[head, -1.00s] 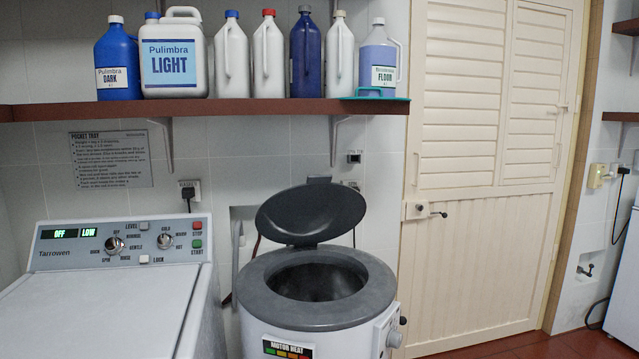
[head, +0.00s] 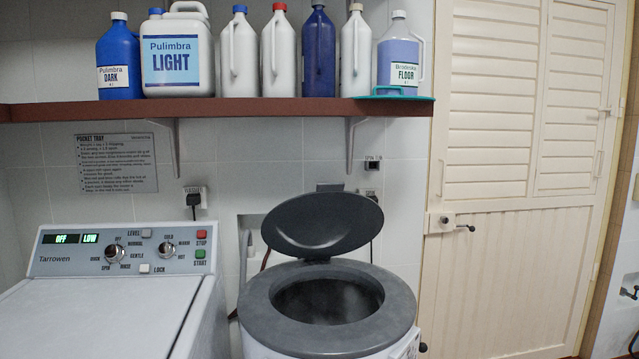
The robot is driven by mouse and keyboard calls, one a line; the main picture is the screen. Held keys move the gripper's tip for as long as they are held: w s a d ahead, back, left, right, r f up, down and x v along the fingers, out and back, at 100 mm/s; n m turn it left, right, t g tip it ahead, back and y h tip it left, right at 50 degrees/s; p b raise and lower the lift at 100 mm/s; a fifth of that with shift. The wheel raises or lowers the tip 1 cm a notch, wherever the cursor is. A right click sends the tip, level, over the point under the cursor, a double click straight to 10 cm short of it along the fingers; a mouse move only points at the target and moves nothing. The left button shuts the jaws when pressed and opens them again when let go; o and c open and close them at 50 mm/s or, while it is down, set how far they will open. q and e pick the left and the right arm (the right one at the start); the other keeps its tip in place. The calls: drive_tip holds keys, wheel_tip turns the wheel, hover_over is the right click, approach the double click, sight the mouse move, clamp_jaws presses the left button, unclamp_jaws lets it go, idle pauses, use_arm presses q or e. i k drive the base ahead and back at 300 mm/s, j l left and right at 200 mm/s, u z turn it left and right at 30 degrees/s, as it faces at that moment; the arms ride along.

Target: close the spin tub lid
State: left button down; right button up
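The spin tub (head: 262,309) stands at the lower centre of the head view, a white round body with a dark grey top rim. Its dark grey round lid (head: 323,222) is raised and tilted back above the rear of the rim, leaving the round opening (head: 335,298) uncovered. A small tab shows at the top edge of the lid. The lower part of the tub is cut off by the picture's edge. Neither of my grippers is in view.
A white washing machine (head: 95,315) stands close on the left of the tub. A red-brown shelf (head: 240,108) with several bottles hangs above the lid. A cream louvred door (head: 505,290) is to the right.

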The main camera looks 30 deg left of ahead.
sight(326, 222)
drive_tip(key=i+l+u, duration=0.15)
drive_tip(key=i+u, duration=0.15)
drive_tip(key=i, duration=0.2)
drive_tip(key=i+l+u, duration=0.25)
drive_tip(key=i, duration=0.3)
